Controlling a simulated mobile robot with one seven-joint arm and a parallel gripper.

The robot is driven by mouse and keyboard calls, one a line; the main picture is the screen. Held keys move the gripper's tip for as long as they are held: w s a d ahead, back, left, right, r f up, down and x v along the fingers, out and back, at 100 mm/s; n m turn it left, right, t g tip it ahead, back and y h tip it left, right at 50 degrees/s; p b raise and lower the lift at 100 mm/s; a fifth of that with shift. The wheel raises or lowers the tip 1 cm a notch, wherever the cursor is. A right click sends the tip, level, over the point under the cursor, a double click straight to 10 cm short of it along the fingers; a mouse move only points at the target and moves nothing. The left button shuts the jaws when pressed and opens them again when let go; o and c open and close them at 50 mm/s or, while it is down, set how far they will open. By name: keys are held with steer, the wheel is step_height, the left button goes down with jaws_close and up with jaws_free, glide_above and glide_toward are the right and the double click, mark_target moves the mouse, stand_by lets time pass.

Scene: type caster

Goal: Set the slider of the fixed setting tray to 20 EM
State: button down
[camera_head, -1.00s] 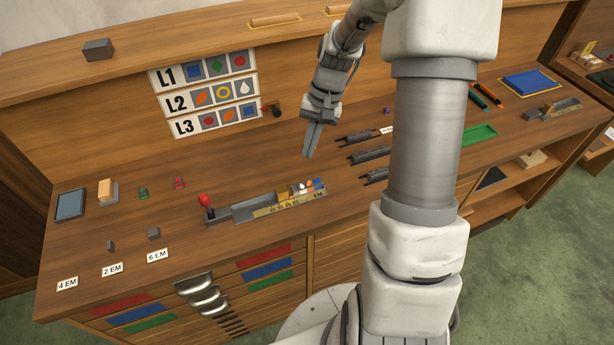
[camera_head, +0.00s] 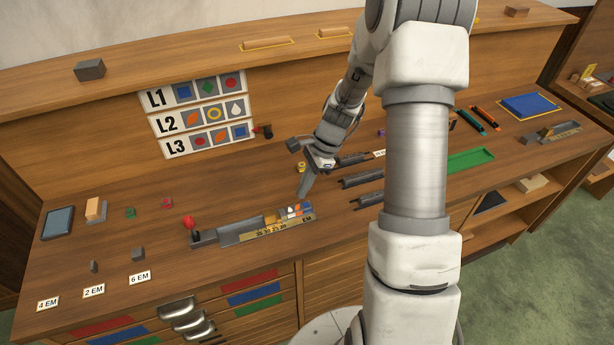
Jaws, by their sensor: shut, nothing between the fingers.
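The setting tray (camera_head: 240,234) is a grey channel lying on the workbench, with a yellow scale strip (camera_head: 275,230) along its front. The strip bears small numbers and "EM" at its right end. A red ball knob (camera_head: 188,222) stands at the tray's left end. My gripper (camera_head: 302,196) is shut and empty, pointing down just behind and above the tray's right end. I cannot tell whether it touches anything.
Grey rails (camera_head: 362,178) lie right of my gripper. A green tray (camera_head: 470,161) and a second yellow-scaled tray (camera_head: 550,133) are farther right. Blocks and EM labels (camera_head: 94,291) lie at the left. The L1 to L3 sign (camera_head: 198,118) stands behind.

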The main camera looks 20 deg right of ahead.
mark_target(281, 213)
steer(key=x, duration=0.3)
steer(key=shift+a+f, duration=0.2)
steer(key=shift+f, duration=0.15)
steer(key=a+p, duration=0.1)
steer(key=a, duration=0.2)
steer(key=shift+a+f, duration=0.1)
steer(key=shift+a, duration=0.45)
steer(key=shift+a+f, duration=0.1)
steer(key=shift+a, duration=0.3)
